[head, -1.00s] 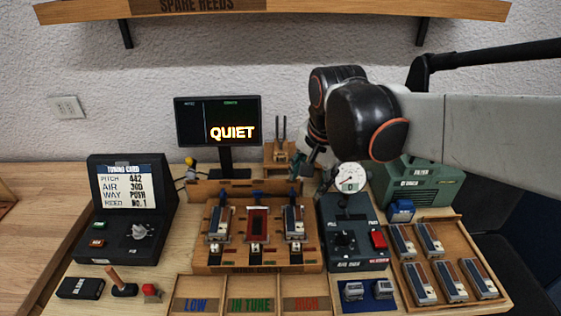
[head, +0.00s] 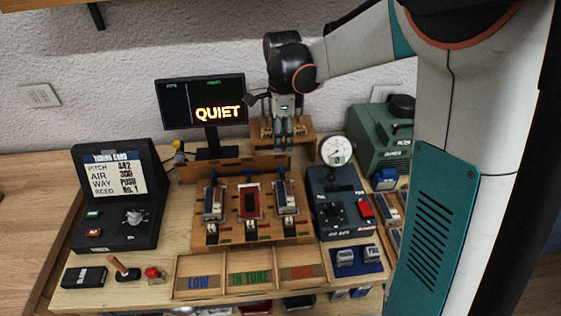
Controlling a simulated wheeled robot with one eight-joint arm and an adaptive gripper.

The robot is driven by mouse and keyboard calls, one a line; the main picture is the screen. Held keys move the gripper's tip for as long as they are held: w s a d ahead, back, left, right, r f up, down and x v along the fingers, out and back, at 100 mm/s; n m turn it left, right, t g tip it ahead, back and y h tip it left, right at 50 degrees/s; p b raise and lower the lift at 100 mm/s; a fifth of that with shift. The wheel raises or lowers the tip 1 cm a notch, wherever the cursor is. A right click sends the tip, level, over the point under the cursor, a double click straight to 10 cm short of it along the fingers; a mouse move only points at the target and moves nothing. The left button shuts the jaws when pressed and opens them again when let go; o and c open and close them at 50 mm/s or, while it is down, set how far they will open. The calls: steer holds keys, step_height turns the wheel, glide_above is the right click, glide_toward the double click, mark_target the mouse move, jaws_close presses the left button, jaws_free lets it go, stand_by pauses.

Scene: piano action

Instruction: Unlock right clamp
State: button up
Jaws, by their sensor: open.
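A wooden fixture (head: 212,237) at the middle of the table holds three units side by side. The right unit (head: 286,198) is grey and brown, and a small blue clamp lever (head: 281,172) stands at its back end. Similar blue levers stand behind the left unit (head: 213,203) and the red middle unit (head: 249,200). My gripper (head: 283,150) points down above and behind the right lever, with its fingers apart and empty. It appears clear of the lever, but the exact gap is hard to judge.
A monitor (head: 203,102) reading QUIET stands left of my gripper. A wooden stand (head: 262,130) is close behind the fingers. A round gauge (head: 336,150) and a dark control box (head: 338,203) stand to the right. My arm hides much of the right-hand tray.

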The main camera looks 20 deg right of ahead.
mark_target(281, 166)
step_height(281, 166, down, 11)
steer(key=b, duration=0.3)
steer(key=shift+r, duration=0.1)
steer(key=c, duration=1.1)
